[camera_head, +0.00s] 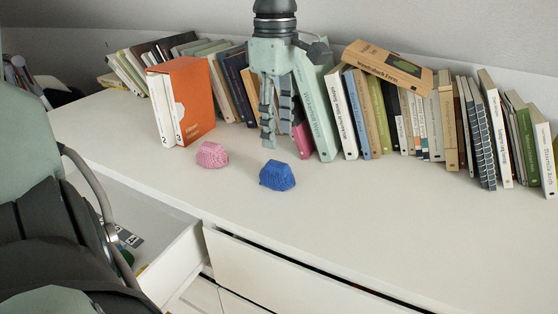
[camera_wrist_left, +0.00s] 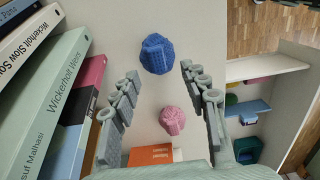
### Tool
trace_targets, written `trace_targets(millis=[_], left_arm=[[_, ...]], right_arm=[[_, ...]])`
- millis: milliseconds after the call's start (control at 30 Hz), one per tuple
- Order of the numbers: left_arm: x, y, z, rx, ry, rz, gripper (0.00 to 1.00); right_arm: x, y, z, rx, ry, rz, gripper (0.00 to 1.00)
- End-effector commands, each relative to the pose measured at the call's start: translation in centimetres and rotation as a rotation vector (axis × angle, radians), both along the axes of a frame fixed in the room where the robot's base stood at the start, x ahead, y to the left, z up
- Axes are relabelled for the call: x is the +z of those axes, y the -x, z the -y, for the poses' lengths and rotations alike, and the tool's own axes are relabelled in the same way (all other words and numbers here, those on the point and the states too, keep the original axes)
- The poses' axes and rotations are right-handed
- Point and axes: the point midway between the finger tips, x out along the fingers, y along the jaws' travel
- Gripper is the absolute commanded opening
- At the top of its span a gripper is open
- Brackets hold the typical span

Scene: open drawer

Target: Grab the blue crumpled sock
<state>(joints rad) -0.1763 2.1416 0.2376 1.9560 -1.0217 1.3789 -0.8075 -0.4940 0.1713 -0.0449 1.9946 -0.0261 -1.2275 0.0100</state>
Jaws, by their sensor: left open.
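The blue crumpled sock (camera_head: 277,176) lies on the white dresser top, in front of the row of books. It also shows in the left wrist view (camera_wrist_left: 157,54), near the top between my fingertips' directions. My left gripper (camera_head: 277,138) points down with open fingers, behind and above the blue sock, apart from it and empty. In the left wrist view its two fingers (camera_wrist_left: 160,72) stand wide apart. A pink crumpled sock (camera_head: 212,155) lies to the left of the blue one; the left wrist view also shows it (camera_wrist_left: 172,120). My right gripper is not in view.
A long row of books (camera_head: 415,118) lines the back, close to my left gripper. An orange-sided book box (camera_head: 190,97) stands at left. An open drawer (camera_head: 178,243) juts out at the front left. The dresser top (camera_head: 390,215) at right front is clear.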

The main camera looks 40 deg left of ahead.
Motion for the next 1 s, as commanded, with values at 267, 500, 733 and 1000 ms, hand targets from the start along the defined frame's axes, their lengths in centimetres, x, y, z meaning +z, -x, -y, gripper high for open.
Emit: trace_targets(millis=[267, 500, 733, 1000], left_arm=[[-1.8, 0.2, -0.2, -0.011, -0.019, -0.011, 0.45], [-4.9, 0.0, -0.3, -0.01, -0.017, -0.012, 0.45], [-7.5, -0.1, -0.4, -0.01, -0.018, -0.008, 0.45], [-7.7, -0.1, -0.4, -0.01, -0.019, -0.007, 0.42]], right_arm=[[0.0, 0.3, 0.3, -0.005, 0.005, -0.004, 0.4], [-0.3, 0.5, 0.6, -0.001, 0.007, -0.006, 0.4], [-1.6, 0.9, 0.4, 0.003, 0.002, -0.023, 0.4], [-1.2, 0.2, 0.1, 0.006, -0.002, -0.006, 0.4]])
